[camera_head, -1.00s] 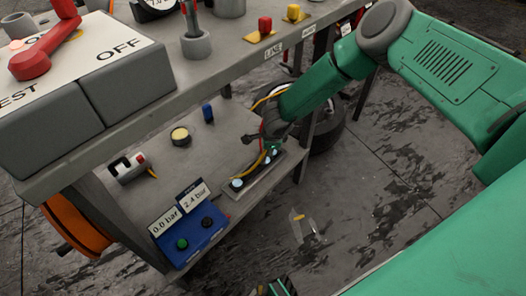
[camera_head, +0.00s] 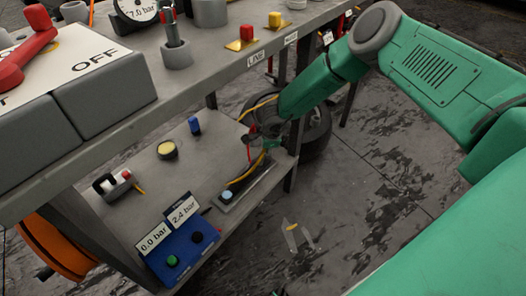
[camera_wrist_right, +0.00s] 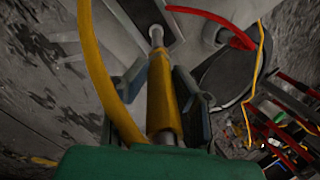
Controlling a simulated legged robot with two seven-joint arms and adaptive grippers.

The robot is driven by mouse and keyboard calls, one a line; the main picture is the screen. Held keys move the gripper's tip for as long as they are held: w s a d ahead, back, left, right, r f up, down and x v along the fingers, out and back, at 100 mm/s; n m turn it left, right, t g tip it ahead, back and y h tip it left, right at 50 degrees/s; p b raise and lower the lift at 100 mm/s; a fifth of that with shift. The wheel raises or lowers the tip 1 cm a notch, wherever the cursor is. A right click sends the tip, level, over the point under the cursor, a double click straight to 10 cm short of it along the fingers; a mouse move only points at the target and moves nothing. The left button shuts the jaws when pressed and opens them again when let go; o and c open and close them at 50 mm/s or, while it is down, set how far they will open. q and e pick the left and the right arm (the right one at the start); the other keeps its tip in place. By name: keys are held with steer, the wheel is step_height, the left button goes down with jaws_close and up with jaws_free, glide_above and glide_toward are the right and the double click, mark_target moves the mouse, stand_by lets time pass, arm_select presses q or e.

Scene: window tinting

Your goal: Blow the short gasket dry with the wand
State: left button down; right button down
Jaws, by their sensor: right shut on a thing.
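My right gripper (camera_head: 262,142) is over the far right end of the lower shelf. In the right wrist view the gripper (camera_wrist_right: 165,100) is shut on the wand (camera_wrist_right: 160,85), which has a yellow grip and a silver tip pointing away from the palm. A yellow hose (camera_wrist_right: 95,60) curves beside it. In the head view a yellow line slants from this gripper towards a narrow grey tray (camera_head: 240,200) on the shelf. I cannot single out the short gasket in either view. My left gripper is not in view.
The lower shelf (camera_head: 150,200) holds a blue box with pressure displays (camera_head: 180,245), a small blue cylinder (camera_head: 195,126) and a round yellow-topped piece (camera_head: 167,150). The upper bench (camera_head: 200,75) overhangs it. A tyre (camera_head: 318,130) stands behind the arm. The floor on the right is mostly clear.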

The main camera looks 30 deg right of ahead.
steer(key=shift+w+d+r+b, duration=0.1)
steer(key=shift+w+d+b, duration=0.15)
steer(key=shift+d, duration=0.35)
steer(key=shift+w+d+b, duration=0.15)
steer(key=shift+w+d, duration=0.05)
steer(key=shift+d, duration=0.35)
steer(key=shift+s+a+p, duration=0.2)
steer(key=shift+a+p, duration=0.05)
steer(key=shift+a, duration=0.3)
steer(key=shift+s+a+p, duration=0.2)
steer(key=shift+a, duration=0.3)
steer(key=s+a+p, duration=0.1)
steer(key=s+a, duration=0.2)
steer(key=a, duration=0.7)
steer(key=s+a+p, duration=0.2)
steer(key=s+a, duration=0.2)
steer(key=a, duration=0.6)
steer(key=shift+s+a+f, duration=0.2)
steer(key=shift+f, duration=0.05)
